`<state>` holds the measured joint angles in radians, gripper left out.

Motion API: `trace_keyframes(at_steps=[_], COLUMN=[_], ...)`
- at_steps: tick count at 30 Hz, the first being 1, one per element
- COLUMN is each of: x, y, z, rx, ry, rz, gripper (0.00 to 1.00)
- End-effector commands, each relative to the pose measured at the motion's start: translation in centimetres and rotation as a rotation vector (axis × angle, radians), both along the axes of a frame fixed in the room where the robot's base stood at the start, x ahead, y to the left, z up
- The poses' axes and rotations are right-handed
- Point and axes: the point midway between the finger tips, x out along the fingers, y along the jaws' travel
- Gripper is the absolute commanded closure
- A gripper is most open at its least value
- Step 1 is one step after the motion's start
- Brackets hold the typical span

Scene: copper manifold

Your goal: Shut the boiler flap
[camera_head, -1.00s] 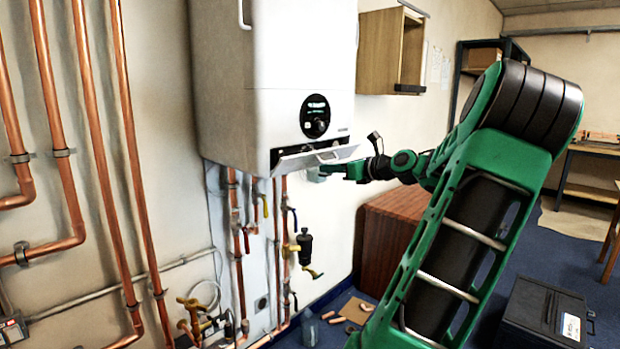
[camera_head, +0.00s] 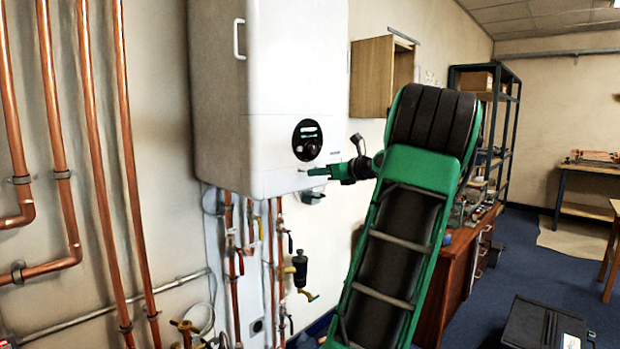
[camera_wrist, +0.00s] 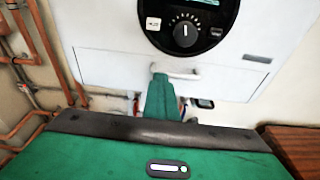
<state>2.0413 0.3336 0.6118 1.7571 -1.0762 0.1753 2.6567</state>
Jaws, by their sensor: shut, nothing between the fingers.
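The white boiler (camera_head: 222,95) hangs on the wall, with a round black control dial (camera_head: 307,140) on its front. The boiler flap (camera_head: 280,182) below the dial stands upright, looking flush with the front. In the wrist view the flap (camera_wrist: 110,66) has a thin seam along its top and a white bar handle (camera_wrist: 182,75). My gripper (camera_head: 317,171) is shut and empty, its tips at the flap's front. In the wrist view the green fingertips (camera_wrist: 160,80) overlap the handle's left end; I cannot tell whether they touch it.
Copper pipes (camera_head: 100,170) run up the wall at the left. Valves and thinner pipes (camera_head: 280,260) hang under the boiler. An open wooden wall cupboard (camera_head: 371,78) is to its right. A brown cabinet (camera_head: 435,285) stands behind my arm. A black case (camera_head: 540,325) lies on the blue floor.

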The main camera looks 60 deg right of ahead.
Motion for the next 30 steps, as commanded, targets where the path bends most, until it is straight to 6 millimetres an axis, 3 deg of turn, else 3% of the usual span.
trace_keyframes(at_steps=[2, 20, 26, 30], x=[1.2, 3.0, 2.2, 0.2], y=[0.3, 0.4, 0.5, 0.5], z=[1.2, 0.5, -1.2, -3.2], rx=[-0.021, -0.02, -0.013, -0.006], ry=[-0.017, -0.005, 0.001, -0.002], rz=[0.011, 0.014, 0.011, 0.003], gripper=[1.0, 1.0, 1.0, 1.0])
